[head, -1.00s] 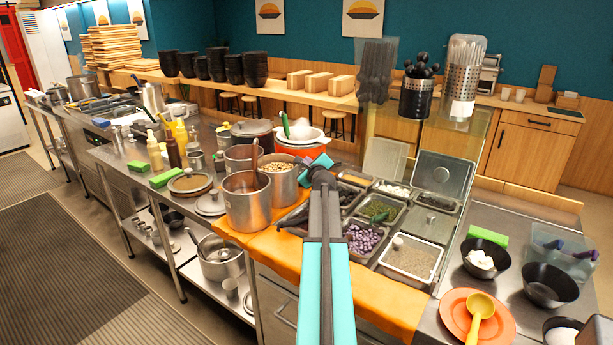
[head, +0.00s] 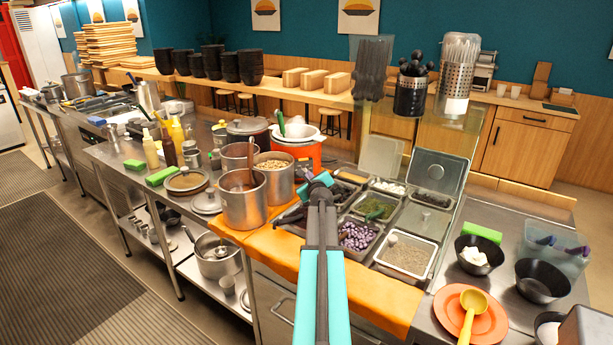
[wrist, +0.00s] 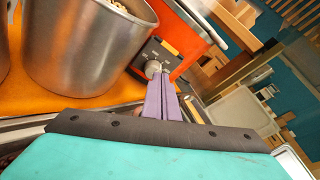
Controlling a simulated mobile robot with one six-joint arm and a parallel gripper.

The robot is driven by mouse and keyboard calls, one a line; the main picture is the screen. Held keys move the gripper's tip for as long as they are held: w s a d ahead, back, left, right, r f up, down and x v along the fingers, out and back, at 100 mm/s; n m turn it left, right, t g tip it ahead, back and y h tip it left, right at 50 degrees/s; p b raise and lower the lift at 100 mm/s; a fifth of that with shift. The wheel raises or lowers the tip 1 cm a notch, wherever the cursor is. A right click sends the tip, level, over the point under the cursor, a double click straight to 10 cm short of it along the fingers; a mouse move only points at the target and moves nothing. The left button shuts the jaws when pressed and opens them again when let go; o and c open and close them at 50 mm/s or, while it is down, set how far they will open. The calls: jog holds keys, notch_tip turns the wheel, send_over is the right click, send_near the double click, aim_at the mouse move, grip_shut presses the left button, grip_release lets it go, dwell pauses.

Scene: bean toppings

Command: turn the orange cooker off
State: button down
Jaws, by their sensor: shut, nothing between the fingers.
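The orange cooker (head: 312,153) stands behind the metal pots on the counter, with a white pot in its top. In the wrist view, its orange body (wrist: 190,42) has a dark control panel (wrist: 150,52) with a silver round knob (wrist: 153,68). My gripper (head: 319,181) reaches over the counter towards the cooker. In the wrist view, its purple fingers (wrist: 163,80) are closed together and empty. The fingertips are right at the knob and overlap its lower edge in the picture. I cannot tell whether they touch it. The knob is hidden in the head view.
A metal pot of beans (head: 274,178) stands close left of my gripper, and an empty-looking pot (head: 243,202) stands nearer. Topping trays (head: 406,256) lie to the right. A glass shield with utensil holders (head: 411,95) rises behind them. An orange cloth (head: 375,290) covers the counter's front.

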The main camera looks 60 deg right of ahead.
aim_at(306, 170)
jog(key=shift+w+d+r+p, duration=0.1)
jog(key=shift+w+d+p, duration=0.2)
jog(key=shift+w+d, duration=0.55)
jog(key=shift+w+d+p, duration=0.25)
jog(key=shift+w+d, duration=0.35)
jog(key=shift+w, duration=0.3)
jog(key=shift+w+d+p, duration=0.35)
jog(key=shift+w+d, duration=0.2)
jog(key=shift+w, duration=0.15)
jog(key=shift+f, duration=0.25)
jog(key=shift+w+a+f+p, duration=0.15)
jog(key=shift+w+a+p, duration=0.2)
jog(key=shift+a+p, duration=0.25)
jog(key=shift+w+a+f, duration=0.3)
jog(key=shift+w+f, duration=0.05)
jog(key=shift+f, duration=0.15)
jog(key=shift+w+a+r+p, duration=0.25)
jog(key=shift+p, duration=0.55)
jog(key=shift+a, duration=0.1)
jog(key=s+a, duration=0.2)
jog(key=s+a+b, duration=0.1)
jog(key=s, duration=0.1)
jog(key=shift+s+a, duration=0.35)
dwell(0.4)
